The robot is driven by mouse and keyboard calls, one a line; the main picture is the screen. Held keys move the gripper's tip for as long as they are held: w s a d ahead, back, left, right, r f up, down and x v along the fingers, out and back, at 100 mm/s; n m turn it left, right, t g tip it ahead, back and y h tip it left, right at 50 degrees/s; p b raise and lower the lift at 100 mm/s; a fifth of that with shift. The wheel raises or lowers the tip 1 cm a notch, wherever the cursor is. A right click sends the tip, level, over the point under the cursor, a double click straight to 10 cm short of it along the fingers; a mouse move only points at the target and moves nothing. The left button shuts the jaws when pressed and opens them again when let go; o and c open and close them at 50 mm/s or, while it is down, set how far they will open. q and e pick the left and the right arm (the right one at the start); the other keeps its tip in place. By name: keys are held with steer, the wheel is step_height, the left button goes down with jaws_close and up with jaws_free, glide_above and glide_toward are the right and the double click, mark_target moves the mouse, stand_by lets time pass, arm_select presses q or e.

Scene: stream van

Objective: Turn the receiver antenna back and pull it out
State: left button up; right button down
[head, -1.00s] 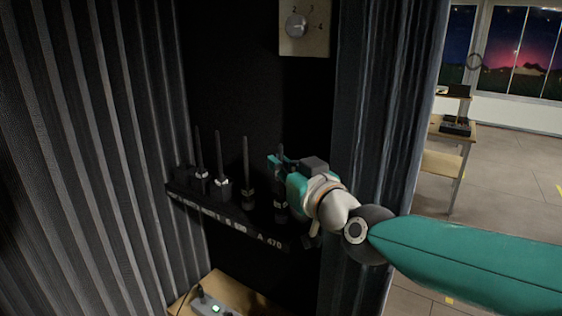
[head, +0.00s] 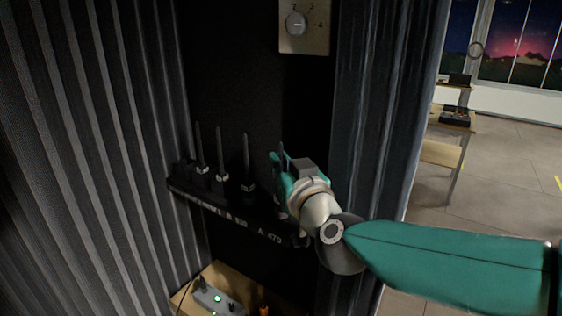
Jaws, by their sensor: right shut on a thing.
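A dark shelf (head: 226,213) with pale lettering holds a row of black units with upright antennas against the black back panel. Three thin antennas stand free of the gripper: the left one (head: 199,145), the middle one (head: 219,148) and the right one (head: 246,157). My right gripper (head: 279,166), teal and grey, is at the right end of the row, above the "A 470" label. It is shut on the rightmost antenna (head: 282,150), whose dark tip shows above the fingers. The fingers and wrist hide most of that antenna and its base. My left gripper is out of view.
Grey curtains hang at the left (head: 90,150) and the right (head: 370,110), close beside my right wrist. A numbered dial plate (head: 318,41) is above the shelf. A power strip (head: 212,299) lies on a wooden top below. Free floor shows at the right.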

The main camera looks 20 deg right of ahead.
steer(key=shift+m+h, duration=0.3)
steer(key=shift+h, duration=0.3)
steer(key=shift+a+m+h, duration=0.1)
steer(key=shift+m+h, duration=0.2)
steer(key=shift+h, duration=0.2)
steer(key=shift+m+h, duration=0.8)
steer(key=shift+h, duration=0.4)
steer(key=shift+m+g+h, duration=0.4)
steer(key=shift+m+h, duration=0.1)
steer(key=shift+h, duration=0.3)
steer(key=m+g+h, duration=0.1)
steer(key=h, duration=0.1)
steer(key=shift+m+h, duration=0.3)
steer(key=shift+m, duration=0.1)
steer(key=shift+m+g+h, duration=0.5)
steer(key=shift+h, duration=0.2)
